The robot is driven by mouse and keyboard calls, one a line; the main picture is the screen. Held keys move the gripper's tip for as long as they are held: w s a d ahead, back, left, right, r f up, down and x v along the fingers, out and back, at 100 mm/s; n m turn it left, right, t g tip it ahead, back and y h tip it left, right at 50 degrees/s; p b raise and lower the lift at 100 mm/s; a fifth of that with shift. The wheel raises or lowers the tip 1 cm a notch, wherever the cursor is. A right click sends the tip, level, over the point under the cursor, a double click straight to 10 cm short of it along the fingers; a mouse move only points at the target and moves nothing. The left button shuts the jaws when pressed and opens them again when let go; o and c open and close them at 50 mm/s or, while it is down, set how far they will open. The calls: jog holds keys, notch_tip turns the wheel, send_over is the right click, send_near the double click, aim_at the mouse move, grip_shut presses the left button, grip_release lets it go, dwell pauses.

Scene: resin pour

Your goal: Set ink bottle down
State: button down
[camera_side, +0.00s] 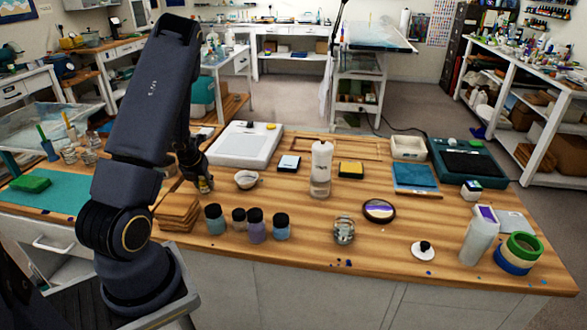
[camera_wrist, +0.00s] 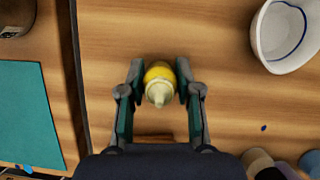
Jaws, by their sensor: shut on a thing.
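A small yellow ink bottle with a pale nozzle tip (camera_wrist: 159,82) is between the two fingers of my gripper (camera_wrist: 160,84) in the wrist view. My gripper is shut on it, with a finger pad on each side. In the side view my gripper (camera_side: 203,184) points down at the left part of the wooden table, and a bit of the yellow bottle (camera_side: 205,184) shows at its fingertips. The bottle looks upright. I cannot tell whether its base touches the table.
A white cup (camera_side: 247,180) stands just right of my gripper. A stack of brown squares (camera_side: 177,212) and several dark-capped jars (camera_side: 257,226) stand in front. A white flat device (camera_side: 241,146) lies behind. Bare wood surrounds the bottle in the wrist view.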

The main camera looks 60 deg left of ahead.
jog(key=shift+f, duration=0.15)
jog(key=c, duration=0.8)
grip_release()
